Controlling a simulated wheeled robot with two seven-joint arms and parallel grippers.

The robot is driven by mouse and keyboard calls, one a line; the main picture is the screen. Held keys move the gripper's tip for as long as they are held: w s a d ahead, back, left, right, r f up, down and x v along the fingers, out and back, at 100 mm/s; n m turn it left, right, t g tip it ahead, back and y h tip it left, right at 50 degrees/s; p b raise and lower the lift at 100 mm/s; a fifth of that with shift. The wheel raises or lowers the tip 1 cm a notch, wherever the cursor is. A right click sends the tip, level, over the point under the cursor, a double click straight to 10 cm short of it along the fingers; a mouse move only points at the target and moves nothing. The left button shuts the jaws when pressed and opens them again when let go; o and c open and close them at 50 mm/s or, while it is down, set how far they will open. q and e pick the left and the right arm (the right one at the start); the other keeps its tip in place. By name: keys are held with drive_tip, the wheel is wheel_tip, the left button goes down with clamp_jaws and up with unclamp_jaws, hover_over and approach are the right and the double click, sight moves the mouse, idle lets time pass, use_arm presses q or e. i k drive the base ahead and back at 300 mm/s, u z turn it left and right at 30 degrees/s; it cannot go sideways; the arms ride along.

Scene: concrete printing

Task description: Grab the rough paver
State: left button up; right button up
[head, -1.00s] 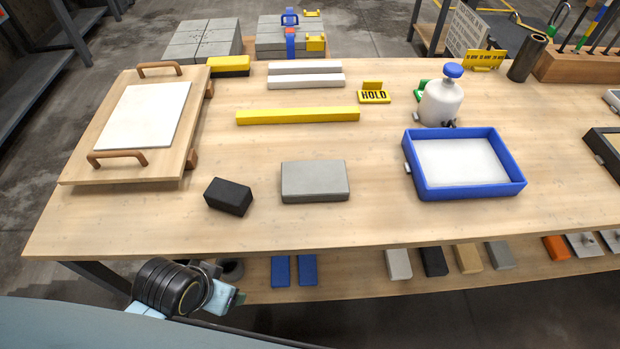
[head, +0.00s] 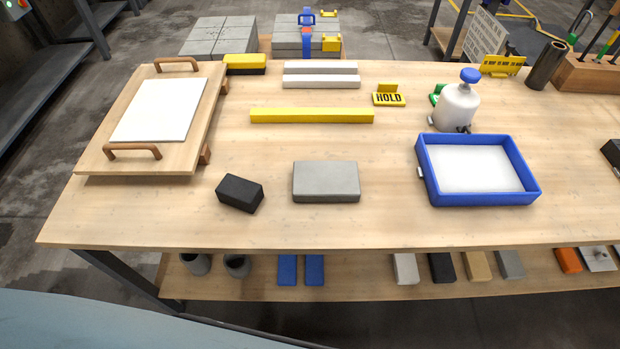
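A grey rectangular paver (head: 326,181) lies flat near the front middle of the wooden table in the head view. From here I cannot tell how rough its top is. A black block (head: 240,193) lies at an angle just left of it, apart from it. More grey pavers (head: 219,37) are stacked on the floor behind the table. Neither of my grippers shows in the head view now.
The table (head: 290,228) holds a blue tray (head: 428,190) at right, a white spray bottle (head: 456,106), a yellow bar (head: 312,116), white bars (head: 320,68) and a HOLD sign (head: 389,97). A wooden board with handles (head: 90,160) is at left. The shelf below (head: 345,286) holds several blocks.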

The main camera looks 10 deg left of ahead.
sight(313, 181)
drive_tip(key=u, duration=2.35)
drive_tip(key=k, duration=0.45)
drive_tip(key=z, duration=1.4)
